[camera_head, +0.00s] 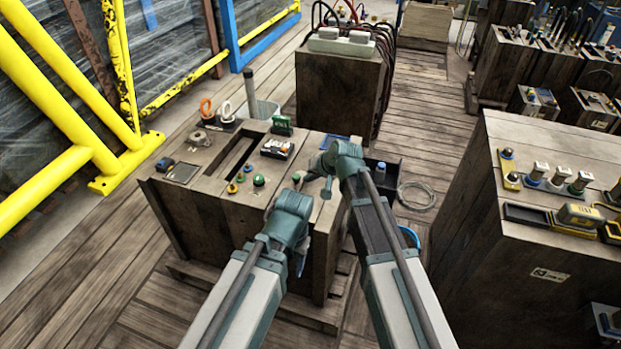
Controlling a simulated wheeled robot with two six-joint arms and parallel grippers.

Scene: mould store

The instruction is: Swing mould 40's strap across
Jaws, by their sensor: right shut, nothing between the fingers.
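A wooden block-shaped mould (233,214) stands on a pallet in front of me, with fittings on its top. I cannot read a number 40 on it, nor clearly make out its strap. A small green-topped device (282,125) and a small box with a light label (277,149) sit on its top. My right gripper (322,184) is shut and empty over the right part of the top. My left gripper (281,206) is at the block's near right side; its fingers are mostly hidden by its own wrist, as is part of the top.
Yellow railings (75,95) stand at the left. A wooden block with hoses (338,91) stands behind. Another large wooden block (528,230) with fittings is close at the right. A coiled cable (416,195) lies on the floor between.

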